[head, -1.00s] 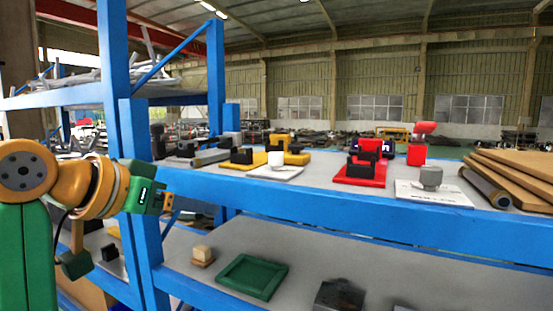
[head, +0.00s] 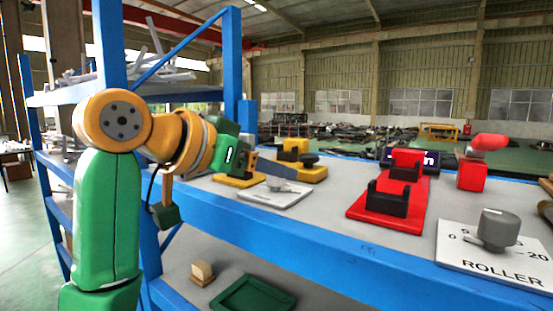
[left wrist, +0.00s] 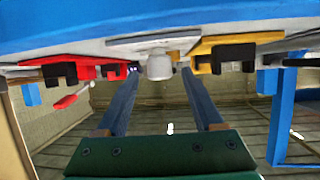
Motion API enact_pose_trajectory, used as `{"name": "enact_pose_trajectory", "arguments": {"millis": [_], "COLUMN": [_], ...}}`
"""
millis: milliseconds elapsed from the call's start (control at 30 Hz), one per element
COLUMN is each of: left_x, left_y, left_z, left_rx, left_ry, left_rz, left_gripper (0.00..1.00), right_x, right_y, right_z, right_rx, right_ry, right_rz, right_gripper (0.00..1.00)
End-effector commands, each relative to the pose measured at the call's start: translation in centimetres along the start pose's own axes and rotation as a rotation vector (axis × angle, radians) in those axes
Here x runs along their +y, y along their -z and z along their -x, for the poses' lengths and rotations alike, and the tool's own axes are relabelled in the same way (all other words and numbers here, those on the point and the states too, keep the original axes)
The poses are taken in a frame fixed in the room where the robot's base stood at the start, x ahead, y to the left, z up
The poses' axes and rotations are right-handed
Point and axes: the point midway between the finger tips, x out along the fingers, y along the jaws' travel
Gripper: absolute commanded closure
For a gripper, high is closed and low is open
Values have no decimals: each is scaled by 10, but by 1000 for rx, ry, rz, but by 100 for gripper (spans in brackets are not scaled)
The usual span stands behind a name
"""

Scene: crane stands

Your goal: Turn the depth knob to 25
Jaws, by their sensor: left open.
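A white plate (head: 292,196) lies near the front edge of the upper shelf, in front of the yellow stand. Its lettering is too small to read, so I cannot confirm it is the depth plate. Its pale knob (left wrist: 159,67) shows in the left wrist view, between and beyond the fingertips. In the head view my left gripper (head: 282,170) reaches over this plate and largely hides the knob. The left gripper is open, its two fingers apart with nothing between them. My right gripper is not in view.
A grey knob (head: 497,229) stands on a white plate marked ROLLER (head: 470,256) at the right. A red stand (head: 414,214) with black cradles and a yellow stand (head: 310,173) are on the shelf. A green tray (head: 253,294) lies on the lower shelf. Blue posts (head: 108,45) rise at left.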

Motion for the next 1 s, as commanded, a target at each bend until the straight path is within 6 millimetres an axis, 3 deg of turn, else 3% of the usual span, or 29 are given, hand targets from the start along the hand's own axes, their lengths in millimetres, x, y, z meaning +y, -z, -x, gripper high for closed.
{"name": "enact_pose_trajectory", "arguments": {"millis": [133, 367, 600, 633, 1000], "left_x": [0, 0, 0, 0, 0], "left_y": [1, 0, 0, 0, -1], "left_z": [-14, -17, -16, -16, -17], "left_rx": [-1, 0, 0, 0, 1], "left_ry": [-1, 0, 0, 0, 52], "left_rz": [0, 0, 0, 0, 20], "left_gripper": [31, 31, 96, 100, 100], "right_x": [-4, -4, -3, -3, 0], "right_y": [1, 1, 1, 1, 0], "right_z": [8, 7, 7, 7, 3], "right_rx": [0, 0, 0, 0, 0], "right_ry": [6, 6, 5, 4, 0], "right_rz": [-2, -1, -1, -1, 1], "right_gripper": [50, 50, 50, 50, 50]}}
